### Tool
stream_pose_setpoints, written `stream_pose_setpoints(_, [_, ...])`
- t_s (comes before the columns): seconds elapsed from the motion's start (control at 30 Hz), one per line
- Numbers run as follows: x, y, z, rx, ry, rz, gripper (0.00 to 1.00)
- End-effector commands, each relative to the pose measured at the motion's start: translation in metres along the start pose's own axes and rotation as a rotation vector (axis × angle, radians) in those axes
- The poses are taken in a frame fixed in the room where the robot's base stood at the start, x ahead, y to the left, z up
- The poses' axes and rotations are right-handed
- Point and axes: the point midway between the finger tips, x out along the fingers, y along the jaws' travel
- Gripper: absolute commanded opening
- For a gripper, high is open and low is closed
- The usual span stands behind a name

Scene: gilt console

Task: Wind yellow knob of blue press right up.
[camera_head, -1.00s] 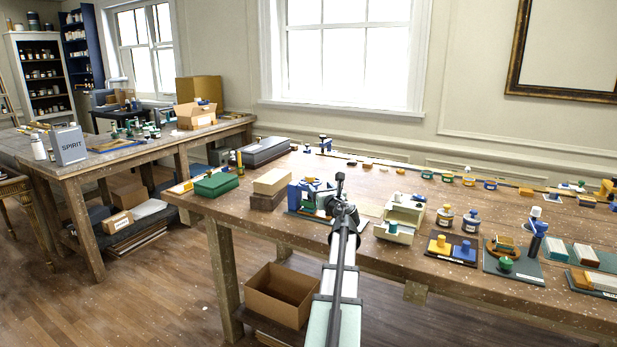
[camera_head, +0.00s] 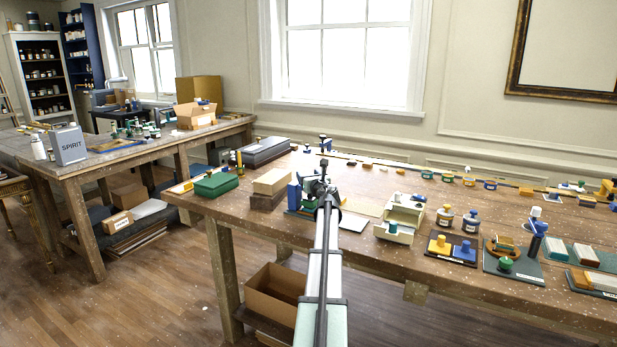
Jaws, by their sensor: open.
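The blue press (camera_head: 294,194) stands on the near-left part of the right-hand workbench. My arm covers most of it, and only its blue left side and part of its base show. I cannot make out its yellow knob, which seems hidden behind my arm. My gripper (camera_head: 321,186) is at the press, in front of it and toward its right side. Its jaws are open, but the fingertips are mostly hidden by the wrist, so I cannot tell whether they touch anything.
Left of the press are a tan block on a brown one (camera_head: 272,182) and a green box (camera_head: 216,184). To the right are a cream bin (camera_head: 395,232), two jars and a board with yellow and blue knobs (camera_head: 452,247). An open carton (camera_head: 275,291) sits below the bench.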

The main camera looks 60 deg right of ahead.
Motion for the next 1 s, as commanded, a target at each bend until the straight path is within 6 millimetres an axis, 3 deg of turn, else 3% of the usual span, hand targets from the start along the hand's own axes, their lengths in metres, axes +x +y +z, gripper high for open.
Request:
stream_pose_setpoints(0.3, [0.0034, 0.0004, -0.0002, 0.000, 0.000, 0.000, 0.65])
stream_pose_setpoints(0.83, [0.0032, 0.0000, -0.0002, 0.000, 0.000, 0.000, 0.14])
stream_pose_setpoints(1.0, [0.0033, -0.0004, -0.0002, 0.000, 0.000, 0.006, 0.13])
